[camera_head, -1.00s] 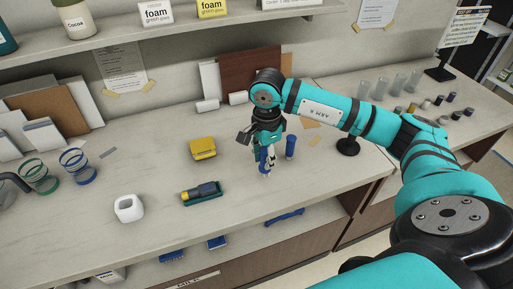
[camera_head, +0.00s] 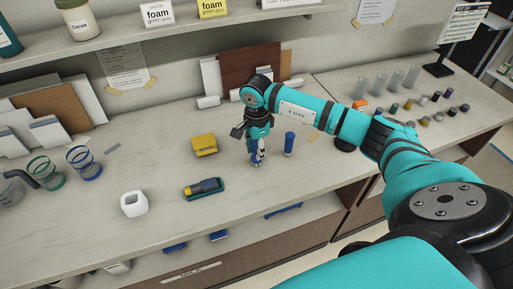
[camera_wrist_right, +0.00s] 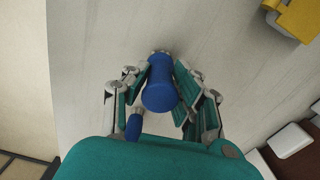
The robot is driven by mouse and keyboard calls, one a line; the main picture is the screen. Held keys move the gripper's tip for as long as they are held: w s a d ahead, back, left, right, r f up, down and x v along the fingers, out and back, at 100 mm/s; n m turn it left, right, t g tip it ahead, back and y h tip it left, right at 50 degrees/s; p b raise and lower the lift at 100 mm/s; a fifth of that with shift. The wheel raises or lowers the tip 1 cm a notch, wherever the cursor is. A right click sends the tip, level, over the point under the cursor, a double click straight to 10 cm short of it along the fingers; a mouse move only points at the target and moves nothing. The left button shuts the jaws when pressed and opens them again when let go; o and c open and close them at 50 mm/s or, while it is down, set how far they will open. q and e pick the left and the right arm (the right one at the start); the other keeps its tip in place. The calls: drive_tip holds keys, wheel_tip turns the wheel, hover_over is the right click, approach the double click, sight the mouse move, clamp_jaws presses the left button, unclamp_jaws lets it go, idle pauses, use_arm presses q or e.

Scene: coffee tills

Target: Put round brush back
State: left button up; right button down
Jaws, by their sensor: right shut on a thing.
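My right gripper (camera_head: 258,160) points down close over the counter, and its fingers are shut around a blue cylindrical thing, which I take to be the round brush. In the right wrist view its blue round end (camera_wrist_right: 160,88) faces the camera between the green fingers of the gripper (camera_wrist_right: 160,65). Its lower end is hidden, so I cannot tell whether it touches the counter. A second blue cylinder (camera_head: 289,143) stands upright just right of the gripper, apart from it in the head view; it also shows below the held one in the wrist view (camera_wrist_right: 134,127). My left gripper is not in view.
A white cup-like container (camera_head: 134,203) is further left. Boards (camera_head: 250,65) lean behind. Blue brushes (camera_head: 284,210) lie on the lower shelf.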

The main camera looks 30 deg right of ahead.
drive_tip(key=c, duration=1.5)
unclamp_jaws()
drive_tip(key=shift+f, duration=0.2)
drive_tip(key=shift+c, duration=0.2)
drive_tip(key=o, duration=0.5)
drive_tip(key=shift+c, duration=0.2)
drive_tip(key=shift+r, duration=0.1)
drive_tip(key=shift+r, duration=0.4)
wheel_tip(320, 180, up, 11)
drive_tip(key=b, duration=0.3)
drive_tip(key=shift+f, duration=0.15)
drive_tip(key=shift+r, duration=0.4)
